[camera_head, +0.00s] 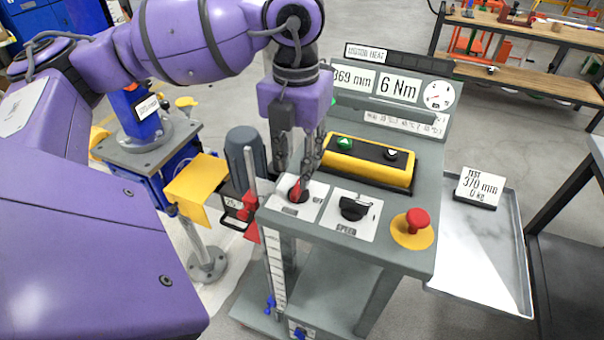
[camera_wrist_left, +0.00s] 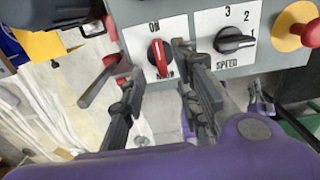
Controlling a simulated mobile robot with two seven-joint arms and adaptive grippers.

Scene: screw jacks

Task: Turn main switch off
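The main switch (camera_head: 298,190) is a red knob on a white plate at the front left of the grey console. In the left wrist view the red knob (camera_wrist_left: 160,58) stands nearly upright, its upper end close to the ON mark; the OFF mark is covered there but shows right of the knob in the head view. My left gripper (camera_head: 294,172) points down over the switch with its two fingers apart. In the wrist view the left gripper (camera_wrist_left: 155,60) has its fingertips on either side of the knob; contact cannot be told.
A black speed knob (camera_head: 354,207) sits right of the switch, and a red emergency button (camera_head: 416,221) farther right. A yellow button box (camera_head: 368,162) and a display panel (camera_head: 390,85) stand behind. A metal tray (camera_head: 478,262) is at the right.

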